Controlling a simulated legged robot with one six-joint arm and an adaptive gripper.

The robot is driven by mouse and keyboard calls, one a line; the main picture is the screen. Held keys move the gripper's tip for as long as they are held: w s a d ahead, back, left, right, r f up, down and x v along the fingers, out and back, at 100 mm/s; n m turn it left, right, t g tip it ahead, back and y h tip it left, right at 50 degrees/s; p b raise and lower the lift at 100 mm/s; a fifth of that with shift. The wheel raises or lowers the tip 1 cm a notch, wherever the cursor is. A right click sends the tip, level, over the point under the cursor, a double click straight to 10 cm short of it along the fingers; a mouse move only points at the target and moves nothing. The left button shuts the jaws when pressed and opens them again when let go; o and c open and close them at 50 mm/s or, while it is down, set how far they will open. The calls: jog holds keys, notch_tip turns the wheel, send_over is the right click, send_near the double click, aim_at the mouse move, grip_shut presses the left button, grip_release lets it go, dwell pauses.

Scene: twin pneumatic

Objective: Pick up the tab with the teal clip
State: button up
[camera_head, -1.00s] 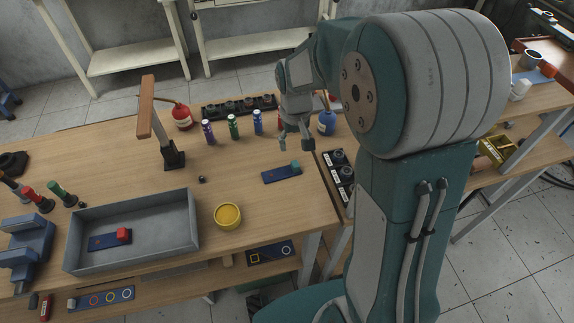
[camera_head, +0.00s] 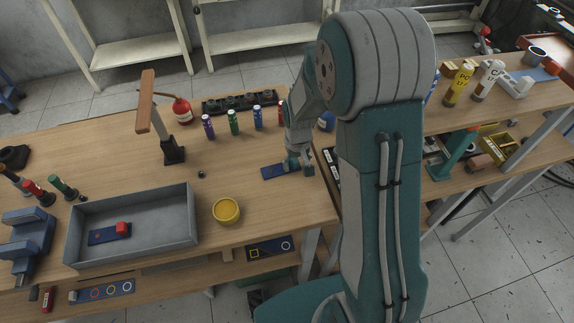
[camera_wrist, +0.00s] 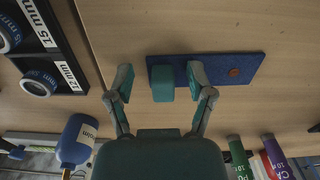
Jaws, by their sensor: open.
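The tab is a flat dark blue plate (camera_wrist: 228,69) with a reddish-brown dot, lying on the wooden bench top; its visible part also shows in the head view (camera_head: 271,172). The teal clip (camera_wrist: 163,83) is a block at the plate's left end in the wrist view. My gripper (camera_wrist: 158,80) is open, with one finger on each side of the clip. The right finger overlaps the plate in the picture; I cannot tell whether either finger touches. In the head view my gripper (camera_head: 300,168) hides most of the clip.
A grey tray (camera_head: 190,215) holds another blue plate with a red block (camera_head: 122,228). A yellow round container (camera_head: 226,211) stands nearby. Several coloured bottles, including a green one (camera_head: 233,122), stand behind. A black holder with labelled rings (camera_wrist: 60,45) lies left in the wrist view.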

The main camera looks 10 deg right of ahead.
jog(key=shift+a, duration=0.1)
jog(key=shift+a, duration=0.1)
grip_shut()
jog(key=shift+r, duration=0.1)
